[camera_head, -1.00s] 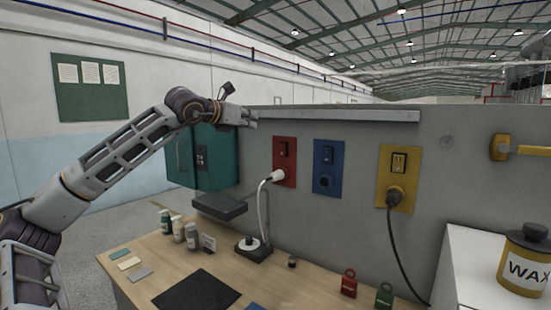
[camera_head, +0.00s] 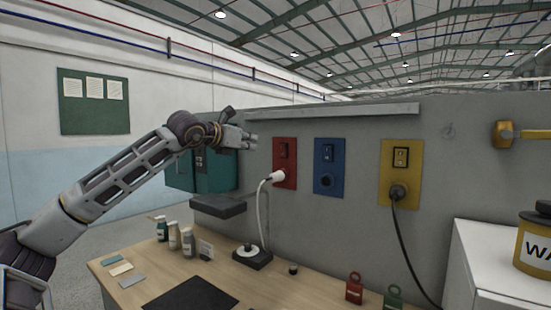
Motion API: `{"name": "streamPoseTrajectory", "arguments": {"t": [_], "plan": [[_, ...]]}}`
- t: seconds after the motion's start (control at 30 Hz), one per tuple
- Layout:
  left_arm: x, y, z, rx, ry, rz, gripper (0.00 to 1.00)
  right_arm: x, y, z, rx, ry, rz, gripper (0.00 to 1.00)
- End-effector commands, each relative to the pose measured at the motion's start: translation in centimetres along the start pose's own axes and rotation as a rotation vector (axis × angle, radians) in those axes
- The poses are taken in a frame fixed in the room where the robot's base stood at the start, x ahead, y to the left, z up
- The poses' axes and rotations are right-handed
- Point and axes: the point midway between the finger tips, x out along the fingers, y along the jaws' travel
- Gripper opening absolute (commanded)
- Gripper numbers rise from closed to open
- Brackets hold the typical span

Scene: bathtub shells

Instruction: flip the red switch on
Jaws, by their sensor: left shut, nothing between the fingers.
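The red switch plate (camera_head: 291,177) is mounted on the grey panel, with a dark rocker switch (camera_head: 284,151) in its upper part. A white plug (camera_head: 277,177) with a white cable is in its lower part. My left gripper (camera_head: 254,142) is shut and empty, pointing right, a little left of the red plate at about the switch's height. A gap shows between the fingertips and the plate in the picture; its depth I cannot tell. My right gripper is not in view.
A blue plate (camera_head: 329,180) and a yellow plate (camera_head: 413,189) with a black plug sit to the right. A ledge (camera_head: 340,110) juts out above. A teal box (camera_head: 220,172) is behind my left arm. A lamp base (camera_head: 252,260), bottles and padlocks stand on the wooden table (camera_head: 318,288).

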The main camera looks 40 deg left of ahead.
Motion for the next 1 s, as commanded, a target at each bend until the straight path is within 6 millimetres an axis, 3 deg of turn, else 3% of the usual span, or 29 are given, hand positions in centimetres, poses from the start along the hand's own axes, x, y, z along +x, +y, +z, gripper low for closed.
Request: {"name": "streamPoseTrajectory", "arguments": {"t": [0.3,1.0], "plan": [[0.4,0.0,-2.1,0.000,0.000,0.000,0.00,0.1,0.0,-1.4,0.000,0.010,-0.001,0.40],[0.7,0.0,-2.2,-0.001,0.000,0.000,0.00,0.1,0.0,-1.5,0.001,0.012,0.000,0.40]]}}
